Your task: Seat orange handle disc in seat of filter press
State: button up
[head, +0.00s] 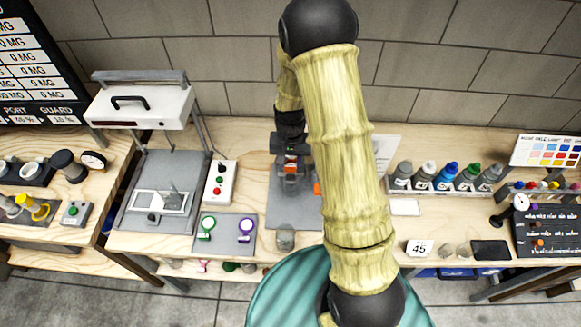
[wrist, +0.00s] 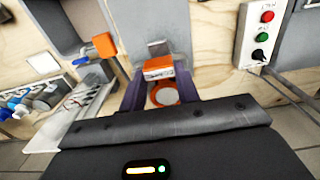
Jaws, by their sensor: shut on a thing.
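My gripper (head: 291,160) is over a grey plate (head: 283,207) in the middle of the bench. In the wrist view its purple fingers (wrist: 160,82) are shut on the orange handle disc. The orange handle block (wrist: 158,67) with a pale label shows at the fingertips, and a round orange face with a pale rim (wrist: 165,95) shows between the fingers. A second orange block (wrist: 103,45) is to the left in the wrist view; it also shows right of my gripper in the head view (head: 317,188). My arm hides part of the plate. I cannot tell which part is the press seat.
A control box (head: 220,183) with red and green buttons stands left of my gripper. Green (head: 207,228) and purple (head: 246,229) handled discs lie on a grey mat. A press-like machine (head: 140,106) stands further left. Several bottles (head: 446,175) stand at right.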

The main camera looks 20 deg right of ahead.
aim_at(291, 164)
jog(key=shift+f+p, duration=0.5)
jog(key=shift+f, duration=1.35)
jog(key=shift+f, duration=0.15)
jog(key=o, duration=0.9)
jog(key=shift+o, duration=0.2)
notch_tip(291, 164, up, 12)
jog(key=b, duration=0.4)
jog(key=shift+r, duration=0.2)
